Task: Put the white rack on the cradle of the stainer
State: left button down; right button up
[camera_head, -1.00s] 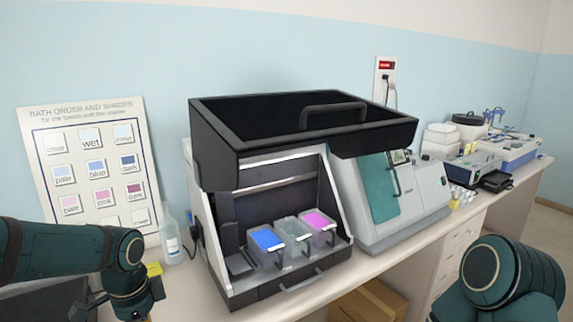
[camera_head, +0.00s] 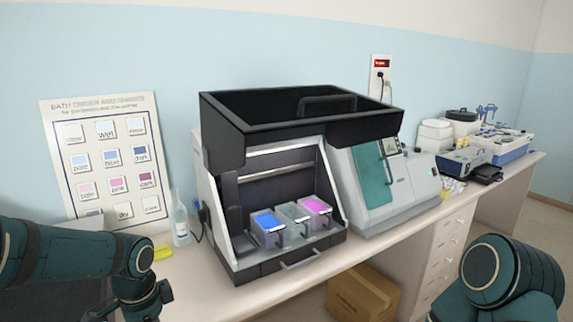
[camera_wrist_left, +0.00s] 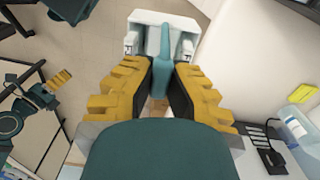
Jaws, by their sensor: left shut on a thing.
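The stainer (camera_head: 212,235) stands on the bench with its black hood raised and its front open. A blue bath (camera_head: 268,230), a greyish bath (camera_head: 294,222) and a pink bath (camera_head: 317,206) sit inside. A dark upright part (camera_head: 236,210) stands at their left; I cannot tell whether it is the cradle. In the left wrist view, the white rack (camera_wrist_left: 133,38) has a teal handle, and my left gripper (camera_wrist_left: 160,70) is shut on this handle. The rack is clear of the bench. In the head view, only my left arm shows at lower left; the rack is out of frame.
A clear bottle (camera_head: 181,222) and a yellow item (camera_head: 162,252) stand left of the stainer. A grey-white machine with a teal door (camera_head: 374,175) stands close on its right. A cardboard box (camera_head: 362,295) sits below the bench. The bench strip before the stainer is clear.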

pick_arm(q)
jog(key=d+f+n+b, duration=0.1)
jog(key=d+f+n, duration=0.3)
jog(key=f, duration=0.4)
jog(key=d+f+n+b, duration=0.2)
jog(key=d+f+n, duration=0.3)
jog(key=f, duration=0.4)
jog(key=shift+s+n, duration=0.45)
jog(key=shift+n, duration=0.25)
jog(key=shift+a+f, duration=0.1)
